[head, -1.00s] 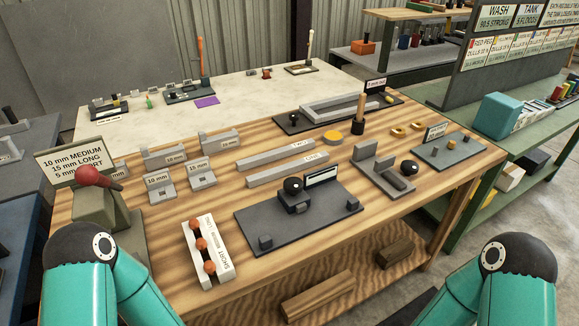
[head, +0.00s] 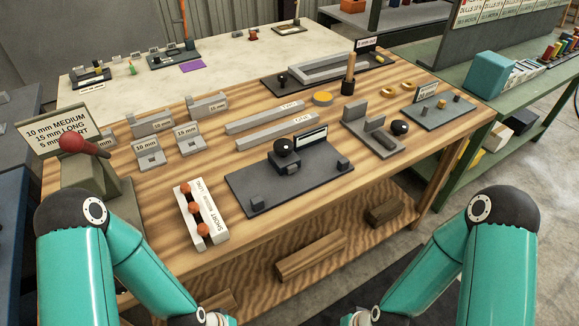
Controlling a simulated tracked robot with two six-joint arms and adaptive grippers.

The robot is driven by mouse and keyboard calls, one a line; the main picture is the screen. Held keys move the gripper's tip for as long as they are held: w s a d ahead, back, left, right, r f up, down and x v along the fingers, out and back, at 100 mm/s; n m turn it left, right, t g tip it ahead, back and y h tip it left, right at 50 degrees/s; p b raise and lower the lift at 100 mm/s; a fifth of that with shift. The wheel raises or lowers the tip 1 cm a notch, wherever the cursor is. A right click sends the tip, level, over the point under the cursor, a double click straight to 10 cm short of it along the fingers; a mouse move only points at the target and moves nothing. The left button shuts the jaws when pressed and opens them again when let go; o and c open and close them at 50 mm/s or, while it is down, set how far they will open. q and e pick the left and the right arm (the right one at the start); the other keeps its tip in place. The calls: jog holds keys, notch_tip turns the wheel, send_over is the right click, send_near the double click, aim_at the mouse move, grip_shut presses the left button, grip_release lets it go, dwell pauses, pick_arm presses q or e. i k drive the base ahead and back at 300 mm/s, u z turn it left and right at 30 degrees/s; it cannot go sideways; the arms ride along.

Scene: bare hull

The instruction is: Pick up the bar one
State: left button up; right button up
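Two long light-grey bars lie side by side on the wooden bench, running left to right: a far bar (head: 262,119) and a near bar (head: 255,136). Nothing touches either bar from my side. My left and right arms come in at the bottom corners, in front of the bench. Their lower ends run to the bottom edge of the picture, and both grippers are out of view.
Near the bars stand grey gauge blocks (head: 152,123), a dark fixture plate (head: 240,187), a grey angle block (head: 368,134), a white rack with orange knobs (head: 203,222) and a red-knobbed block (head: 92,184). A wooden beam (head: 310,256) lies on the lower shelf.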

aim_at(248, 141)
jog(key=z, duration=0.55)
jog(key=i, duration=0.4)
jog(key=z, duration=0.5)
